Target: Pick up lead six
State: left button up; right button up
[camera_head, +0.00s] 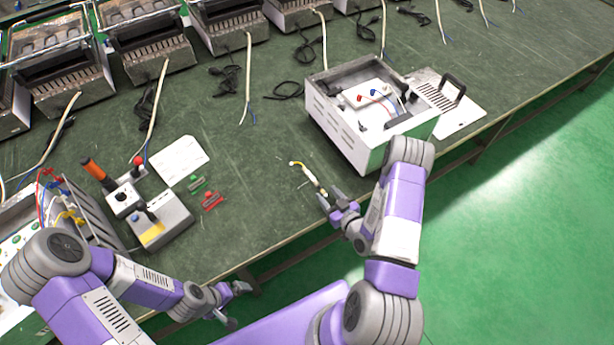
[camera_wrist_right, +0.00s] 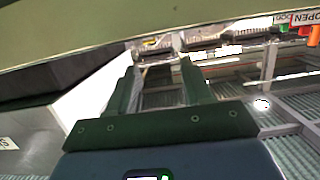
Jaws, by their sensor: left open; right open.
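A short lead (camera_head: 309,176) with a yellow end and a pale body lies on the green bench, left of the open white box. No number is readable on it, so I cannot tell whether it is lead six. My right gripper (camera_head: 330,198) is open, close to the lead's near end. I cannot tell whether they touch. In the right wrist view my right gripper's dark green fingers (camera_wrist_right: 160,78) are apart, and no lead can be made out clearly between them. My left gripper (camera_head: 239,305) is open and empty near the bench's front edge.
The open white box (camera_head: 345,128) stands right of the lead, with a slotted panel (camera_head: 438,97) beside it. A tester (camera_head: 160,222), red and green clips (camera_head: 212,201) and a white sheet (camera_head: 181,162) lie left. Several heater units and cables line the back.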

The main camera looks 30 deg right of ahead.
aim_at(315, 181)
jog(key=shift+w+d, duration=0.1)
jog(key=shift+w, duration=0.25)
jog(key=b+x, duration=0.1)
jog(key=x, duration=0.2)
jog(key=f+b+x, duration=0.1)
jog(key=x, duration=0.2)
jog(key=shift+f, duration=0.1)
jog(key=shift+w, duration=0.3)
grip_shut()
